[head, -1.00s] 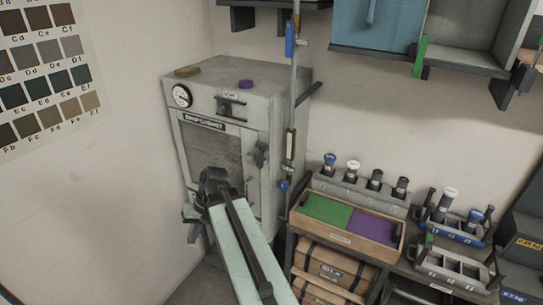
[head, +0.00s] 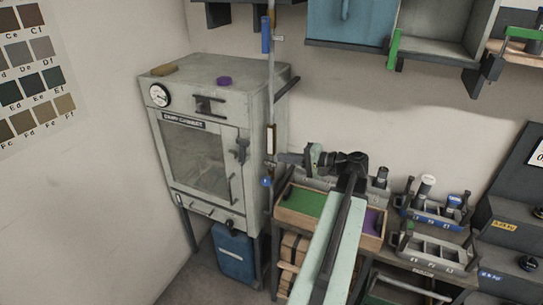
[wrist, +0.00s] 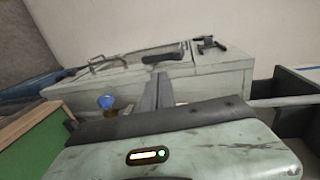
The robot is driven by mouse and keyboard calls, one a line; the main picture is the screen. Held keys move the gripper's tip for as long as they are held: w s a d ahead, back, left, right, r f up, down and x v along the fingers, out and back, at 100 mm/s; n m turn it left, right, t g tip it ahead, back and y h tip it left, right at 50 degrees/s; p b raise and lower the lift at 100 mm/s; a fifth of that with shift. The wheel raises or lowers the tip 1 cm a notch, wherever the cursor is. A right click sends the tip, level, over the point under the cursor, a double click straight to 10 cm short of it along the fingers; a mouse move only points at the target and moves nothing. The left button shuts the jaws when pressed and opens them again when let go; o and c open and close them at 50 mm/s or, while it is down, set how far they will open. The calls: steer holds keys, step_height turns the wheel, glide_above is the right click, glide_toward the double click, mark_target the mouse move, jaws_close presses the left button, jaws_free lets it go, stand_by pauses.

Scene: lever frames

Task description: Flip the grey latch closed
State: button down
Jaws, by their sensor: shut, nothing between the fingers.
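The grey latch (head: 241,150) is on the right edge of the front of a pale grey drying cabinet (head: 225,115), level with the upper part of its glass door (head: 195,160). Its lever looks roughly upright; its exact position is too small to tell. In the wrist view the cabinet appears turned sideways, with a dark latch-like part (wrist: 163,57) beyond the fingers. My gripper (head: 284,158) points left toward the cabinet, right of the latch and apart from it. It is shut and empty; its grey fingers (wrist: 152,92) also show in the wrist view.
A vertical pole (head: 270,90) with blue clips stands between my gripper and the cabinet. Below my arm is a wooden tray (head: 298,222) with green and purple sections. Racks (head: 430,250) stand at right. A blue bin (head: 235,255) sits below the cabinet.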

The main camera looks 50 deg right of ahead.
glide_toward(245, 151)
steer(key=b+x, duration=0.1)
steer(key=x, duration=0.4)
steer(key=shift+w+a+f, duration=0.1)
steer(key=shift+w+a, duration=0.1)
steer(key=shift+a, duration=0.05)
steer(key=shift+w+a, duration=0.1)
steer(key=shift+w, duration=0.35)
